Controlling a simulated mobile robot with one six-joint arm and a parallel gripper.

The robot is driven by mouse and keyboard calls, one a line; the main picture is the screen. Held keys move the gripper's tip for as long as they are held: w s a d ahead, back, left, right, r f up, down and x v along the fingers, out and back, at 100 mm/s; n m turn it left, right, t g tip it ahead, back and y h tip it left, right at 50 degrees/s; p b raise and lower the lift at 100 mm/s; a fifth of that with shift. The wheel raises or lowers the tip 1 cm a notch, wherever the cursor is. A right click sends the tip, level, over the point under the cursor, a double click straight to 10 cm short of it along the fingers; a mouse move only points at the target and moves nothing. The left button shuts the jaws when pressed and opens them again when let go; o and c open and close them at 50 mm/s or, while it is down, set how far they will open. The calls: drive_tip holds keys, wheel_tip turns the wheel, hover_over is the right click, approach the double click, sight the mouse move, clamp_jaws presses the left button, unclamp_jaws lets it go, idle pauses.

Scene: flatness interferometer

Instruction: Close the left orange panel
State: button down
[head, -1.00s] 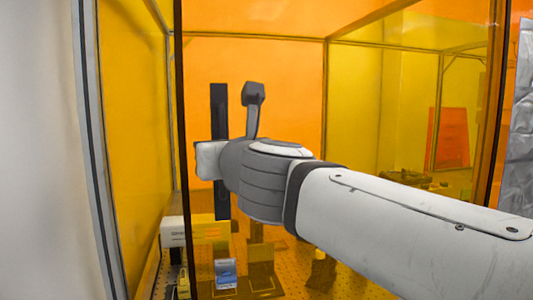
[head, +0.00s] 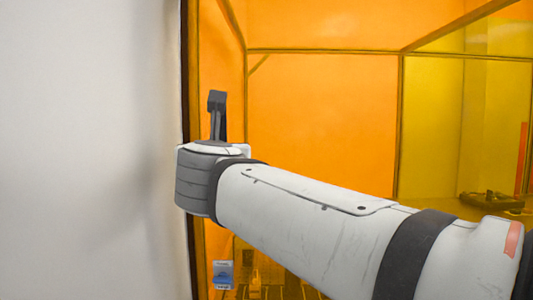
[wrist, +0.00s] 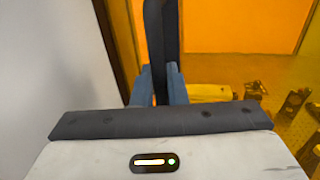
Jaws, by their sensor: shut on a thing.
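The left orange panel (head: 187,70) is see-through, with a dark left edge beside a pale grey surface in the head view. I cannot tell whether any gap is left at that edge. Its dark upright handle bar (wrist: 160,35) stands in the middle of the wrist view. My gripper (wrist: 158,88) is shut on this bar, with one blue-grey finger on each side.
A plain pale surface (head: 90,150) fills the left side, close to my wrist. Behind the orange sheet are a perforated table with a blue and white box (head: 223,275) and a dark device (head: 490,200) at the right. Several small parts show in the wrist view.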

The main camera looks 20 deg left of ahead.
drive_tip(key=shift+s+r, duration=0.1)
drive_tip(key=shift+r, duration=0.15)
drive_tip(key=c, duration=1.6)
unclamp_jaws()
drive_tip(key=shift+a+f, duration=0.1)
drive_tip(key=shift+a, duration=0.2)
drive_tip(key=shift+o, duration=0.2)
drive_tip(key=shift+d+f, duration=0.1)
drive_tip(key=b+v, duration=0.1)
drive_tip(key=v, duration=0.6)
drive_tip(key=shift+s+d, duration=0.25)
drive_tip(key=shift+s, duration=0.05)
drive_tip(key=shift+w, duration=0.1)
